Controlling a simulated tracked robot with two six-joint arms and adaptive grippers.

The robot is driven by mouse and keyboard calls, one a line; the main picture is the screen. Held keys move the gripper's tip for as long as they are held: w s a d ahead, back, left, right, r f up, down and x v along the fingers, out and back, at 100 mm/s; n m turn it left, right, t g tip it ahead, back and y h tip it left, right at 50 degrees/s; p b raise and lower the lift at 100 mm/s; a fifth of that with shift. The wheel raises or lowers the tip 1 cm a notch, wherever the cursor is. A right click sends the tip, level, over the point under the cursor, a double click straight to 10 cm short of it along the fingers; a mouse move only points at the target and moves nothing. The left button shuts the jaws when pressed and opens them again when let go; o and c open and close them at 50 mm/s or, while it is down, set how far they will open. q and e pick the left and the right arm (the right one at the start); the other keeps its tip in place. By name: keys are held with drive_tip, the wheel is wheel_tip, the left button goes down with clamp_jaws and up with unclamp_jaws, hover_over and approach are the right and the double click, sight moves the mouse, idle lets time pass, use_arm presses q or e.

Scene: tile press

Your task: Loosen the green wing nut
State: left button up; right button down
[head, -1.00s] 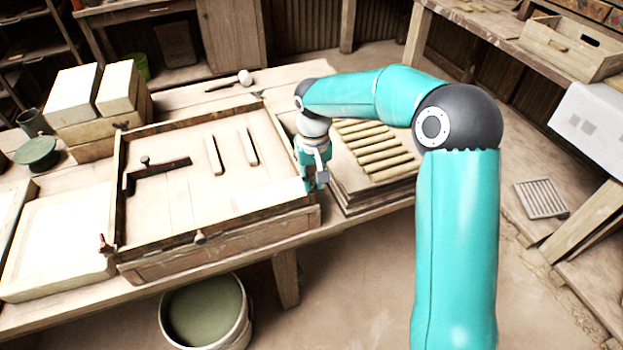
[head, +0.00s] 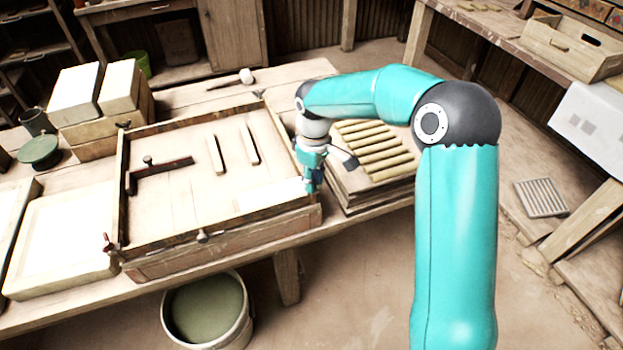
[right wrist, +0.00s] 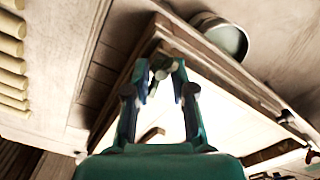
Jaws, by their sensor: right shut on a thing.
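My right gripper (head: 312,187) is at the right side of the wooden frame, near its front right corner, in the head view. The frame (head: 160,252) lies flat on the bench. Other small knobs sit on its front rail (head: 202,237) and its left front corner (head: 106,243). My left gripper is not in view.
A stack with several rods (head: 375,152) stands close to the right of my gripper. A bucket (head: 246,325) of greenish liquid stands on the floor in front of the bench. Pale blocks (head: 75,95) and a green round lid (head: 38,150) are at the left.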

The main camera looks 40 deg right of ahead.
drive_tip(key=shift+w+r+n, duration=0.1)
drive_tip(key=shift+n, duration=0.2)
drive_tip(key=c, duration=1.1)
unclamp_jaws()
drive_tip(key=shift+a, duration=0.1)
wheel_tip(320, 180, up, 12)
drive_tip(key=shift+f, duration=0.1)
